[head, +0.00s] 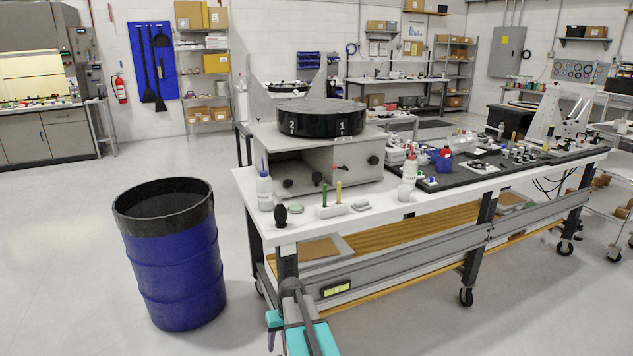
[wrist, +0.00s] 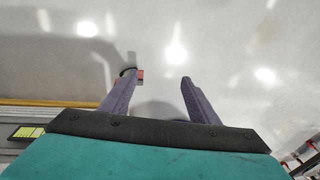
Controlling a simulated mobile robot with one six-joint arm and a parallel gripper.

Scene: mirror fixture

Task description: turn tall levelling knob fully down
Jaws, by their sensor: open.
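I cannot tell for sure which part is the tall levelling knob. A round black drum marked 2 and 1 (head: 321,119) rests on that box. A black rounded knob-like piece (head: 280,215) stands at the bench's front left corner. My gripper (wrist: 158,78) is open and empty in the wrist view, its two purple-grey fingers apart above the floor. My teal arm shows at the bottom of the head view, in front of the bench and below its top.
The white bench (head: 400,209) is crowded with bottles, a blue cup (head: 441,160) and small parts on a black mat. A blue drum bin (head: 174,265) stands on the floor to the left. The floor between bin and far wall is clear.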

